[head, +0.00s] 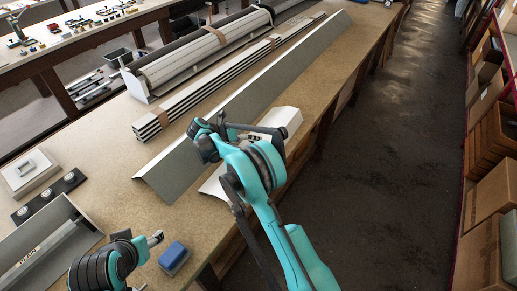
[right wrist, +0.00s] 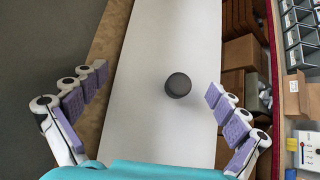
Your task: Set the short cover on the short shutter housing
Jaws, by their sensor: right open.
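A short white angled cover (head: 286,117) lies on the bench's right side, partly hidden beneath my right arm. In the right wrist view a long white panel (right wrist: 150,130), apparently this cover, runs between the open fingers of my right gripper (right wrist: 156,83), with nothing gripped. A dark round thing (right wrist: 178,85) shows against the panel. A white shutter housing (head: 190,66) with a slatted roll stands farther back on the bench; I cannot tell if it is the short one. My left gripper (head: 150,243) is partly in view at the lower left; its fingers are unclear.
A long grey angled profile (head: 240,100) lies between the housing and the white cover, beside stacked striped slats (head: 205,88). Boxes (head: 490,205) line the right shelf.

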